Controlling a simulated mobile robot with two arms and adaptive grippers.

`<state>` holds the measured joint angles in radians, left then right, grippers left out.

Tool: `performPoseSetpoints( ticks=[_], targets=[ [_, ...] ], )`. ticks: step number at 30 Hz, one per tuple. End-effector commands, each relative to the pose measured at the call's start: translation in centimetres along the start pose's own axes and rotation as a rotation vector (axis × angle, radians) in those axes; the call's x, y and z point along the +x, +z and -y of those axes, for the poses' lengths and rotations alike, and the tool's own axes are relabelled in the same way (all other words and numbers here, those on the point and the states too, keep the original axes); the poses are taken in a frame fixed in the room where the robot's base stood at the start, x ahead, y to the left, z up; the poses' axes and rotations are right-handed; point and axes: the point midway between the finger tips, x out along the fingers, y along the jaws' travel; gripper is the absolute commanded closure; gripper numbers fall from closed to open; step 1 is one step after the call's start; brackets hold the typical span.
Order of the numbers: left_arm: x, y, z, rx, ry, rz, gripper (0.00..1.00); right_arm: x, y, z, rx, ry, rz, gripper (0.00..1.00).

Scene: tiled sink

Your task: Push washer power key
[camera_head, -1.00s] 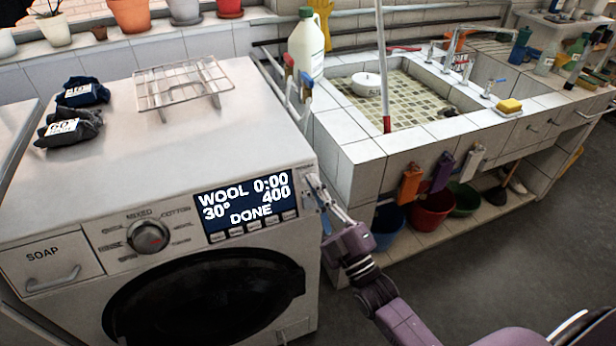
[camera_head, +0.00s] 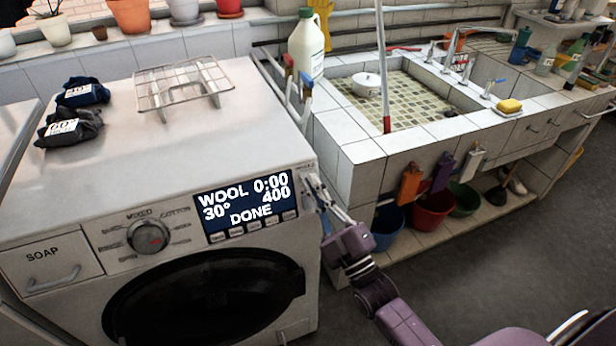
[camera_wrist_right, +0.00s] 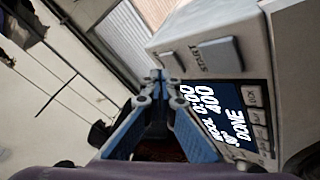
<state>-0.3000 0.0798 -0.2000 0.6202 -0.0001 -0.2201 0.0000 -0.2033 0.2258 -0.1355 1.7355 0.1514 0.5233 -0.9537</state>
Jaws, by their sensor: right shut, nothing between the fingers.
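The white washer (camera_head: 215,120) stands at the left in the head view. Its display (camera_head: 243,203) reads WOOL, 0:00, 30°, 400 and DONE. My right gripper (camera_head: 310,182) is shut and empty at the right end of the front panel. In the right wrist view its closed fingertips (camera_wrist_right: 160,76) are close to a square grey key (camera_wrist_right: 173,63) near the START lettering. I cannot tell whether they touch it. No power label is readable. My left gripper is out of view.
A dial (camera_head: 148,236) and soap drawer (camera_head: 52,262) are left of the display. A wire rack (camera_head: 182,84) and dark folded cloths (camera_head: 72,125) lie on top. The tiled sink (camera_head: 365,150) is right of the washer, with a gap between.

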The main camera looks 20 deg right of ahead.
Motion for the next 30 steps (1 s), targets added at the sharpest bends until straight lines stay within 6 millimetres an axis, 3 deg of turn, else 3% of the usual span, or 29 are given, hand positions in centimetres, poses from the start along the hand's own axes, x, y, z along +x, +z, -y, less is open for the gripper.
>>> performPoseSetpoints(
  ticks=[30],
  targets=[
    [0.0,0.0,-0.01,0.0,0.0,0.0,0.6,0.53,0.29,0.25,0.0,0.0,0.001,1.0]
  ],
)
